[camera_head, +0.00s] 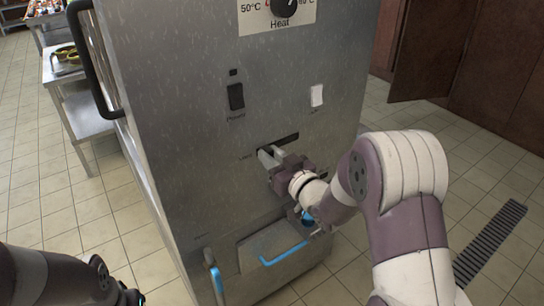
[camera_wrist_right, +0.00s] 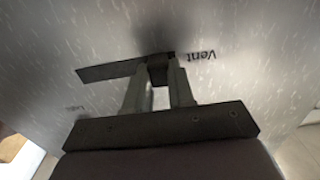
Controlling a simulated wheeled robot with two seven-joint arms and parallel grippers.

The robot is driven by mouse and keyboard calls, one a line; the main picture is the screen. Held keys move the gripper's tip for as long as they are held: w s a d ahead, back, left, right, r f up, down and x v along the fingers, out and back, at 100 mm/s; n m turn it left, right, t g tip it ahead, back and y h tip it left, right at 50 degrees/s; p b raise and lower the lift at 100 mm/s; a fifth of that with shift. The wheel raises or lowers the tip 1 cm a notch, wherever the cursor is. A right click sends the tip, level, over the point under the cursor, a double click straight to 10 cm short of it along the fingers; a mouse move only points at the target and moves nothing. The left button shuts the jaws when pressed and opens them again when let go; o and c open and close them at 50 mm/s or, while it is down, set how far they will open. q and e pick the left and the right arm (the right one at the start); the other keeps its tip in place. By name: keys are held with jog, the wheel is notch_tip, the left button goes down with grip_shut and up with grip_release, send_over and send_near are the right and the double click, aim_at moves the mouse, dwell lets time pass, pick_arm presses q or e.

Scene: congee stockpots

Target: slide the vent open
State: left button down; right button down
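The vent is a dark horizontal slot (camera_head: 287,141) in the front of a steel cabinet. In the right wrist view the slot (camera_wrist_right: 100,72) appears upside down beside the "Vent" label. A dark slider knob (camera_wrist_right: 158,70) sits at the label end of the slot, which is the left end in the head view. My right gripper (camera_head: 267,154) reaches the slot there. In the right wrist view its two grey fingers (camera_wrist_right: 159,80) stand either side of the knob, which fills the space between their tips. My left arm shows at the lower left; its gripper is out of view.
The steel cabinet (camera_head: 190,130) has a black switch (camera_head: 236,96), a white switch (camera_head: 317,95) and a heat dial (camera_head: 285,6). Blue handles (camera_head: 284,254) sit low on its front. A side table (camera_head: 88,112) stands at the left. Tiled floor lies around.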

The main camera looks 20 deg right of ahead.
aim_at(294, 136)
jog(key=w+d, duration=0.1)
jog(key=d, duration=0.2)
jog(key=w+d, duration=0.1)
jog(key=d, duration=0.1)
jog(key=w+d+p, duration=0.1)
jog(key=d, duration=0.2)
jog(key=shift+d, duration=0.3)
jog(key=shift+w+r, duration=0.1)
jog(key=c, duration=1)
grip_release()
jog(key=shift+d, duration=0.1)
jog(key=shift+o, duration=0.2)
jog(key=shift+d, duration=0.1)
jog(key=p+v, duration=0.1)
jog(key=v, duration=1.1)
jog(key=shift+s+p, duration=0.3)
jog(key=shift+p, duration=0.05)
